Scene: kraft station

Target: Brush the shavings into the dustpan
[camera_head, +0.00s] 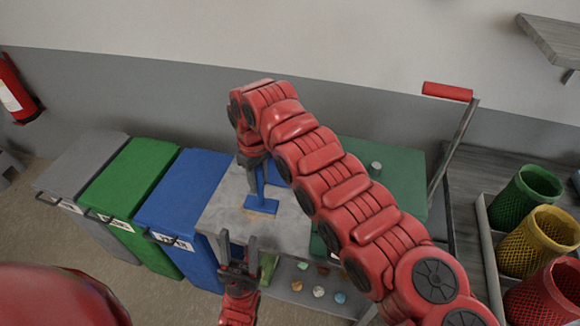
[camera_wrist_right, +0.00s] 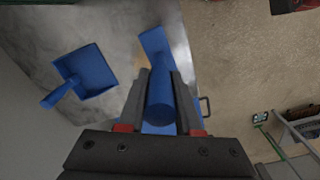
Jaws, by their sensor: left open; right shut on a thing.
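My right gripper (camera_head: 256,162) is shut on the handle of a blue brush (camera_head: 262,204) and holds it upright, head down, over the grey tabletop (camera_head: 218,212). In the right wrist view the brush (camera_wrist_right: 153,42) points away from between the fingers of the gripper (camera_wrist_right: 160,78). A blue dustpan (camera_wrist_right: 93,70) lies on the tabletop, apart from the brush, to its left in that view. My left gripper (camera_head: 238,252) is open and empty at the table's front edge.
Blue (camera_head: 180,215), green (camera_head: 130,175) and grey (camera_head: 80,165) bins stand left of the table. Small coloured pieces (camera_head: 318,291) lie on a shelf below. A green surface with a red-handled lever (camera_head: 447,91) and mesh baskets (camera_head: 540,240) are at the right.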

